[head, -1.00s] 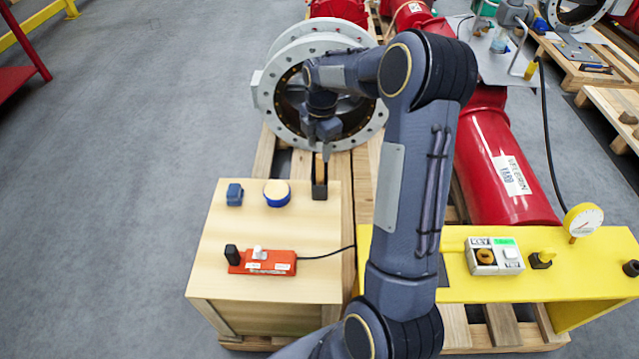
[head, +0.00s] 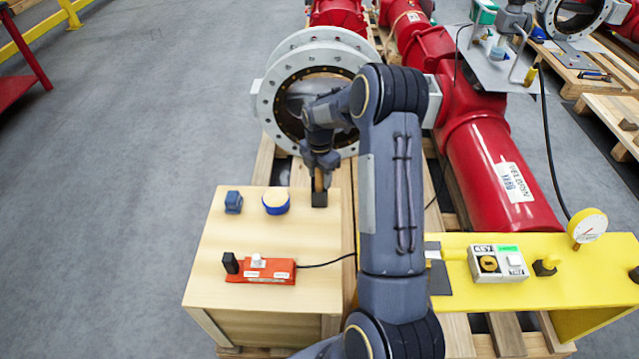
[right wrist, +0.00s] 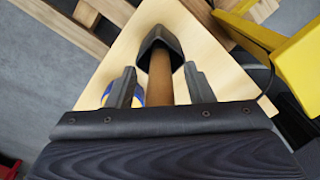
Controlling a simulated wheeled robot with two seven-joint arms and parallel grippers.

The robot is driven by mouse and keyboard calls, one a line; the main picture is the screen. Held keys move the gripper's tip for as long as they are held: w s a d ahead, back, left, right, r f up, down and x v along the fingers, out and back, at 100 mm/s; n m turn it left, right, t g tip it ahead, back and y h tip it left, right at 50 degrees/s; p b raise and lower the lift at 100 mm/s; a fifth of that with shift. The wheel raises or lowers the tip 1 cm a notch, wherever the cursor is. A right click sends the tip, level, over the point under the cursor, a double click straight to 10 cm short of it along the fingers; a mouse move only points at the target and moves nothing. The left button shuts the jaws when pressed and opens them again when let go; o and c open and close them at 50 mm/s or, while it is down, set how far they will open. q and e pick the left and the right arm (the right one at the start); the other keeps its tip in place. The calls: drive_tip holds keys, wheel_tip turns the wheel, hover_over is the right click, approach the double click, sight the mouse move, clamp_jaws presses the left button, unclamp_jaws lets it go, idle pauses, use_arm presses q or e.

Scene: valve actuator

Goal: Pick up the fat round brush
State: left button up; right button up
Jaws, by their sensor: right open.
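The fat round brush appears as a wooden handle (head: 319,181) rising from a dark block-like end (head: 319,200) at the back right of the light wooden box top (head: 215,270). I cannot tell if the dark end is bristles or a holder. My right gripper (head: 321,162) is just above it, pointing down, and hides the handle's upper part. In the right wrist view my right gripper (right wrist: 160,88) is open, with the brown handle (right wrist: 160,78) between its two fingers and a gap on each side. My left gripper is not in view.
A blue-rimmed round tin (head: 276,203) and a small blue block (head: 233,202) stand left of the brush. A red switch strip (head: 262,269) with a cable lies nearer. A grey flanged valve (head: 268,105) stands behind the box. A yellow bench (head: 460,296) is at right.

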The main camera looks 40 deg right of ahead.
clamp_jaws()
drive_tip(key=shift+r, duration=0.1)
